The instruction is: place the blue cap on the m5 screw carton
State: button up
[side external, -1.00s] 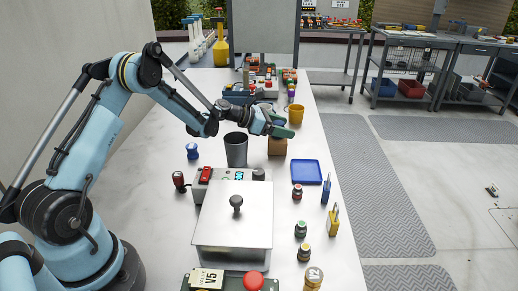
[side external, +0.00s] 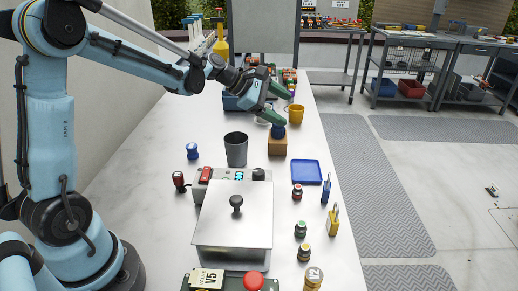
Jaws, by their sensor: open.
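The blue cap (side external: 278,132) sits on top of the brown m5 screw carton (side external: 277,147), near the middle of the white table. My gripper (side external: 279,104) is above and just behind the cap, with its green fingers spread and nothing between them. The lower finger is close over the cap; a small gap seems to separate them, though contact is hard to judge from this side.
A blue tray (side external: 306,172) lies in front right. A metal-lidded box (side external: 233,225) fills the foreground.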

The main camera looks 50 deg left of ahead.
jog(key=s+d+m+g+y, duration=0.1)
jog(key=s+m, duration=0.6)
jog(key=s+d+f+m+y, duration=0.1)
jog(key=s+d+m+y, duration=0.1)
jog(key=s+m, duration=0.5)
jog(key=s+d+m+g+y, duration=0.1)
jog(key=s+d+m+y, duration=0.1)
jog(key=s+m, duration=0.5)
jog(key=shift+s+d+f+m+g, duration=0.25)
jog(key=shift+s+f+m+g, duration=0.05)
jog(key=shift+s+f, duration=0.15)
jog(key=shift+s+a+m, duration=0.1)
jog(key=shift+s+m, duration=0.2)
jog(key=shift+m, duration=0.1)
